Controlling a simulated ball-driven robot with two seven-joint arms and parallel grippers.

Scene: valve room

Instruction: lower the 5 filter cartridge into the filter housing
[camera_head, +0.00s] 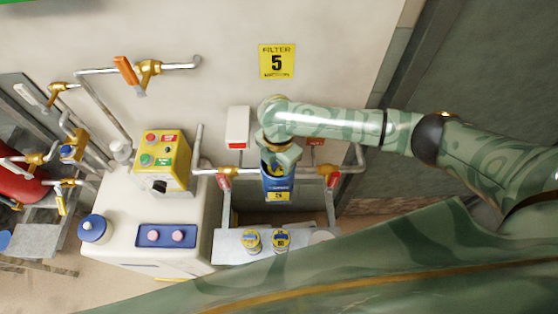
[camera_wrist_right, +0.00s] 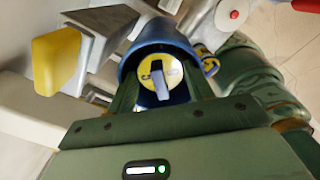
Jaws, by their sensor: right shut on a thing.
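The blue filter housing (camera_head: 277,184) is on the pipe by the wall, with a yellow label at its lower front. In the right wrist view, its blue wall (camera_wrist_right: 150,52) curves around the far side of the cartridge's yellow top (camera_wrist_right: 147,75), which has a grey handle. My right gripper (camera_head: 275,150) is over the mouth of the housing and shut on the cartridge. In the right wrist view its green fingers (camera_wrist_right: 160,95) stand either side of the handle. The cartridge looks inside the housing's mouth; how deep it sits is hidden. My left gripper is not in view.
A yellow "Filter 5" sign (camera_head: 277,62) hangs above. Red valve handles (camera_head: 223,179) flank the housing. A grey shelf (camera_head: 228,246) below holds two yellow-topped cartridges (camera_head: 251,241). A yellow control box (camera_head: 163,160) stands on the white cabinet (camera_head: 120,195) at left.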

